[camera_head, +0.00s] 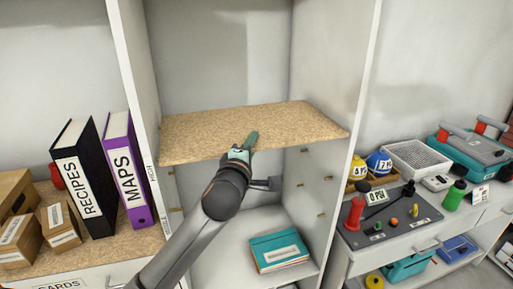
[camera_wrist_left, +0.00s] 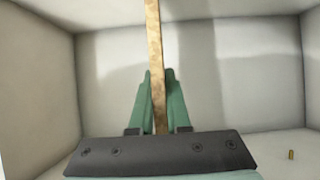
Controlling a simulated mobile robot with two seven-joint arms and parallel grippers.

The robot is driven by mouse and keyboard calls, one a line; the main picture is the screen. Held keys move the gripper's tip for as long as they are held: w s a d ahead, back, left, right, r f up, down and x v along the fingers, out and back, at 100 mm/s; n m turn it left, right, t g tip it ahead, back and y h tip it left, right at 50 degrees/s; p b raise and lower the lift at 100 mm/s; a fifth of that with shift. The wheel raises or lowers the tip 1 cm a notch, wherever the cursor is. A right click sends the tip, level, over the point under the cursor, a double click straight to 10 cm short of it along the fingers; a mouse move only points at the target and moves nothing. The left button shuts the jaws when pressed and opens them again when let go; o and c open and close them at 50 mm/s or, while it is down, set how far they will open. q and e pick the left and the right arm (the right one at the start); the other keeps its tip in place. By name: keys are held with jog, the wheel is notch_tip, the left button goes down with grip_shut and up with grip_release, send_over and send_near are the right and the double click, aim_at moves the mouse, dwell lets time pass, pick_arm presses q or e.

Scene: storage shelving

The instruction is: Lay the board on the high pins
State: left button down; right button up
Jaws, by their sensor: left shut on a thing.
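The board (camera_head: 225,127), a speckled tan panel, spans the tall open cabinet between its side walls, roughly level. My left gripper (camera_head: 248,143) is shut on the middle of its front edge. In the left wrist view the green fingers (camera_wrist_left: 158,100) pinch the board (camera_wrist_left: 154,45), seen edge-on. Small brass pins show on the right wall, an upper one (camera_head: 305,150) and a lower one (camera_head: 300,185), below the board. A pin (camera_head: 171,172) shows on the left wall. I cannot tell whether the board touches any pin. My right gripper is not in view.
Black and purple binders (camera_head: 125,170) and cardboard boxes (camera_head: 60,227) stand on the left. A grey panel with knobs (camera_head: 390,217) is on the right counter. The space above the board is clear.

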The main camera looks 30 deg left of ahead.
pick_arm(q)
jog(key=shift+r, duration=0.25)
jog(key=shift+s+a, duration=0.15)
jog(key=c, duration=1.3)
grip_release()
jog(key=shift+f, duration=0.3)
jog(key=o, duration=0.4)
